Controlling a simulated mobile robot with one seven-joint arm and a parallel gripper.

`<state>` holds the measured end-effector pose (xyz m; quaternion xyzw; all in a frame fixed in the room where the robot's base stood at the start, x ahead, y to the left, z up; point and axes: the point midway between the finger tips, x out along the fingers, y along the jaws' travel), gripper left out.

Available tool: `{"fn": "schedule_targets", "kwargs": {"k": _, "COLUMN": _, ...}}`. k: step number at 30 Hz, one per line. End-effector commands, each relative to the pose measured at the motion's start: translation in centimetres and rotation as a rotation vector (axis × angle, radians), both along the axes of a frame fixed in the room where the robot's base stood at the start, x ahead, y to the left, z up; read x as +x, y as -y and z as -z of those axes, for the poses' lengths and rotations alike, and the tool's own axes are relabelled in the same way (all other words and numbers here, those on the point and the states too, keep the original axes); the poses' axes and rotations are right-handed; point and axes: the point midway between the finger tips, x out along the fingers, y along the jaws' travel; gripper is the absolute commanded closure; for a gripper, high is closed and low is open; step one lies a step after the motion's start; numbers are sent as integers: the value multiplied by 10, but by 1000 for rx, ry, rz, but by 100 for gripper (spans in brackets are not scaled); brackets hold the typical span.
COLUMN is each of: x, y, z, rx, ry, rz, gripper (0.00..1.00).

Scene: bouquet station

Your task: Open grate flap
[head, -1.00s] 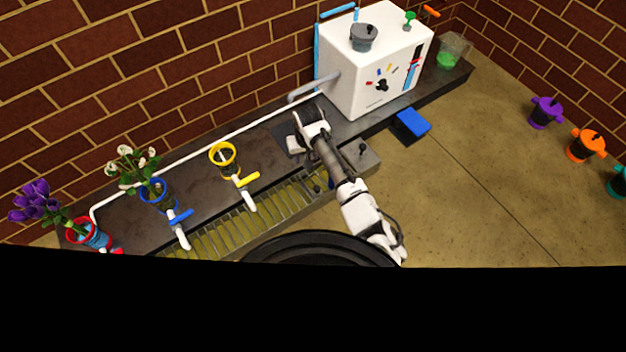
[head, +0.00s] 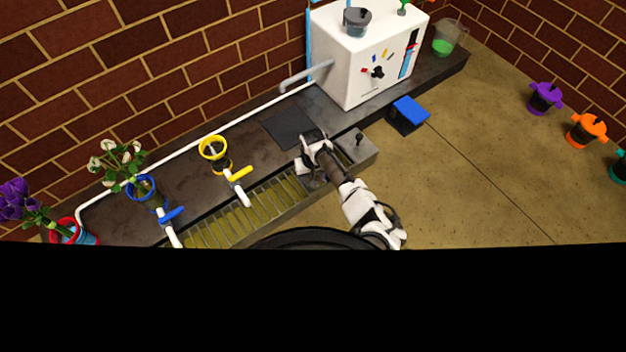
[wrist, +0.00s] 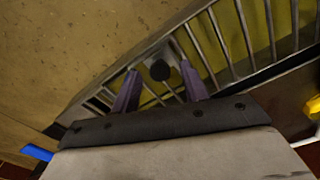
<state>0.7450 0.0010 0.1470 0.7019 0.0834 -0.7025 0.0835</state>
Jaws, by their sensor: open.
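The metal grate (head: 243,211) runs along the front of the dark counter, with yellowish bottom showing between its bars. It also fills the upper part of the wrist view (wrist: 225,45). A dark round knob (wrist: 160,70) stands on the grate, between and just beyond my two purple fingers. My gripper (wrist: 163,78) is open, with one finger on each side of the knob in the picture. I cannot tell whether the fingers touch it. In the head view my gripper (head: 308,166) is over the grate's right end, and my wrist hides the knob. The flap's outline is unclear, and it appears flat.
Yellow (head: 241,173) and blue (head: 172,214) valves on white pipes hang over the grate. A white machine (head: 366,55) stands behind. Open floor (head: 490,190) lies right.

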Motion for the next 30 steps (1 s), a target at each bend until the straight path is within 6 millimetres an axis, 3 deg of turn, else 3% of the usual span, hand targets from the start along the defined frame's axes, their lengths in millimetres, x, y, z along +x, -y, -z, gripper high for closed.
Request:
{"fn": "schedule_targets", "kwargs": {"k": 11, "x": 0, "y": 0, "z": 6, "rx": 0, "ry": 1, "rz": 1, "gripper": 55}}
{"fn": "schedule_targets", "kwargs": {"k": 21, "x": 0, "y": 0, "z": 6, "rx": 0, "ry": 1, "rz": 1, "gripper": 100}}
{"fn": "schedule_targets", "kwargs": {"k": 30, "x": -1, "y": 0, "z": 4, "rx": -3, "ry": -5, "rz": 1, "gripper": 100}}
